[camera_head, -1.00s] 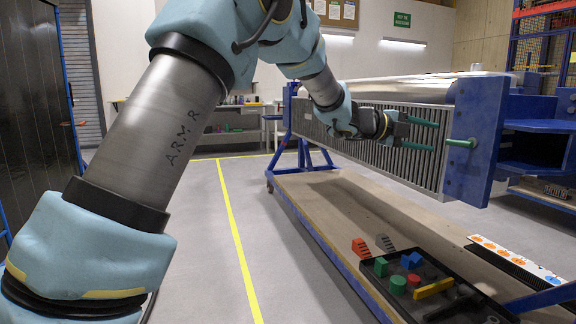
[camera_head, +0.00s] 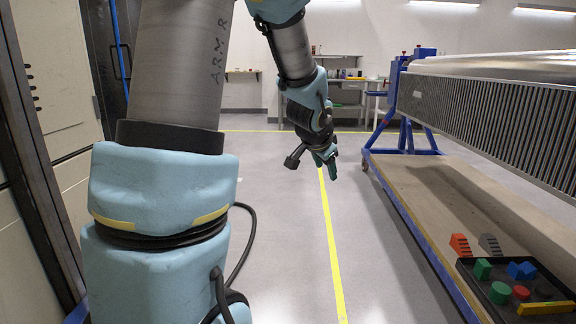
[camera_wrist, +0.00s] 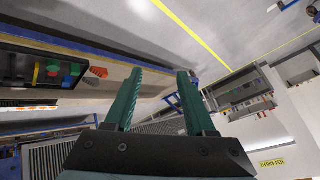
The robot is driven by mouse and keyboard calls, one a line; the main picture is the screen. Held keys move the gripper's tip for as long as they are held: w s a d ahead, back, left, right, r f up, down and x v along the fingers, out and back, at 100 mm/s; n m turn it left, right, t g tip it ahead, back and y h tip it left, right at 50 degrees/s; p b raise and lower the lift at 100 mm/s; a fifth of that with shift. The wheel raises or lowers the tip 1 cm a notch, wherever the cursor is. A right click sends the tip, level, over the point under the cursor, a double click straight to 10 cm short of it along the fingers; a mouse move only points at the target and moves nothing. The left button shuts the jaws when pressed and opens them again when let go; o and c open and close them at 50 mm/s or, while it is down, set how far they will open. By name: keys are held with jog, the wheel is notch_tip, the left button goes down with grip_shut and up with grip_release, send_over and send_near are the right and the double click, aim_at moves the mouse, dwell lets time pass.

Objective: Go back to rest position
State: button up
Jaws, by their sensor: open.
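My gripper (camera_head: 326,160) hangs in the middle of the head view, pointing down over the open floor, left of the rotary jig (camera_head: 490,110). In the wrist view its two green fingers (camera_wrist: 158,95) are spread apart with nothing between them. The jig's long slatted panel and blue end stand (camera_head: 405,110) are clear of the gripper. The jig's wooden base (camera_head: 440,190) lies to the right of my arm.
A black tray (camera_head: 470,268) with coloured blocks sits on the base at lower right, beside an orange wedge (camera_head: 460,244) and a grey wedge (camera_head: 490,244). A yellow line (camera_head: 331,240) crosses the clear floor. Cabinets (camera_head: 50,90) stand close at left. A workbench (camera_head: 340,85) is at the back.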

jog(key=s+a+f+n+g+y, duration=0.1)
jog(key=s+a+f+n+g, duration=0.3)
jog(key=s+a, duration=0.5)
jog(key=s+a+f+n+g+y, duration=0.2)
jog(key=s+a+f+n, duration=0.3)
jog(key=s+a, duration=0.4)
notch_tip(320, 180, up, 23)
jog(key=s+d+n+p, duration=0.1)
jog(key=p, duration=2.1)
jog(key=shift+d+r, duration=0.15)
jog(key=shift+d, duration=0.05)
jog(key=shift+c, duration=0.3)
jog(key=shift+s+d, duration=0.1)
